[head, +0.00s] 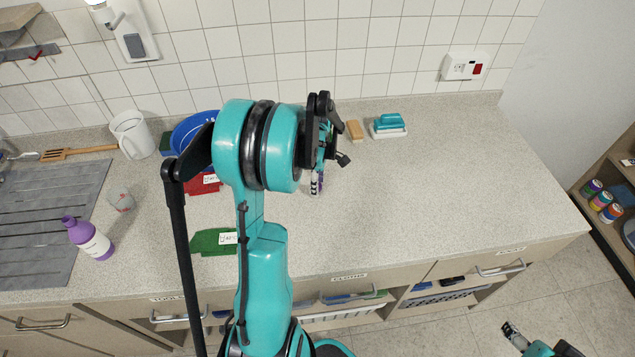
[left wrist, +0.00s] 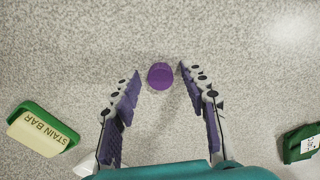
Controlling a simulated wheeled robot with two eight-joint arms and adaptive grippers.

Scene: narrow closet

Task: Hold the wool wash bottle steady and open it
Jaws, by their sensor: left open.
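A purple bottle (head: 90,238) with a white label and purple cap, seemingly the wool wash, stands at the left of the counter by the grey mat. I cannot read its label. My left gripper (head: 316,185) points down over the middle of the counter, well right of that bottle, partly hidden by its own wrist. In the left wrist view its fingers are open, with a round purple cap-like disc (left wrist: 161,76) between and just beyond the tips. I cannot tell whether the disc lies loose or tops something. My right gripper (head: 515,335) is low at the bottom right, off the counter.
A green labelled cloth (head: 208,242), a red one (head: 203,185), a small cup (head: 122,201), a white jug (head: 131,133) and a blue basin (head: 193,130) are on the left. A teal brush (head: 388,125) stands at the back. The counter's right side is clear. A stain bar (left wrist: 40,130) shows in the wrist view.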

